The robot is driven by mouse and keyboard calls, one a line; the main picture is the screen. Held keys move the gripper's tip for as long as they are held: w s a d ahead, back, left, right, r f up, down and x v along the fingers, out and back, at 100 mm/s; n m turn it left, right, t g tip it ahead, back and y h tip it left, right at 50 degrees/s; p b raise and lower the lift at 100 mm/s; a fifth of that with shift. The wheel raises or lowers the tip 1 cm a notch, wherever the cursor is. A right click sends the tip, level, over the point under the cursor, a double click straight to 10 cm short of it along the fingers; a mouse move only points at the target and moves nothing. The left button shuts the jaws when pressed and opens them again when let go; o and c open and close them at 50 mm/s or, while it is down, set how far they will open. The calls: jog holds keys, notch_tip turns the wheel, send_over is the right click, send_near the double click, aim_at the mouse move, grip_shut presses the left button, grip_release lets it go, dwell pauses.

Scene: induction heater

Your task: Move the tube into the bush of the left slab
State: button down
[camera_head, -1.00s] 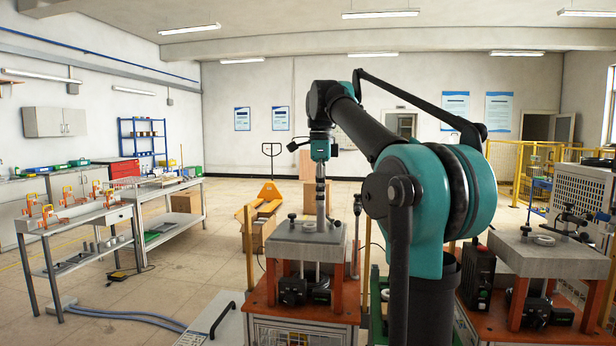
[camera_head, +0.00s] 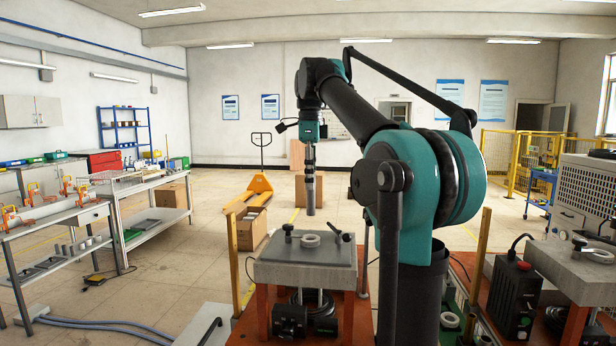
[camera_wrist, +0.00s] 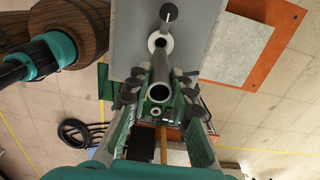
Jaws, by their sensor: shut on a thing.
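The grey tube (camera_head: 311,195) hangs upright in my gripper (camera_head: 310,160), which is shut on it. In the head view, its lower end shows above the left slab (camera_head: 270,272), apart from the pale ring-shaped bush (camera_head: 310,240) on top. In the wrist view, the tube (camera_wrist: 160,86) lies between the two fingers of my gripper (camera_wrist: 159,80), with its open end facing the camera. The slab (camera_wrist: 205,25) and the bush (camera_wrist: 157,42) show beyond it, the bush partly hidden by the tube. I cannot tell the exact gap.
Dark clamps (camera_head: 288,232) stand on the slab beside the bush. A second slab (camera_head: 580,285) stands at the right beside a black unit (camera_head: 515,300). A wooden post (camera_head: 234,268) rises left of the left slab.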

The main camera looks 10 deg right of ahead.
aim_at(310, 213)
jog(key=shift+w+f, duration=0.1)
jog(key=shift+f, duration=3.25)
jog(key=shift+f, duration=0.7)
jog(key=shift+f, duration=0.35)
jog(key=shift+f, duration=0.35)
jog(key=shift+f, duration=0.3)
jog(key=shift+f, duration=0.35)
jog(key=shift+f, duration=0.35)
jog(key=shift+f, duration=0.35)
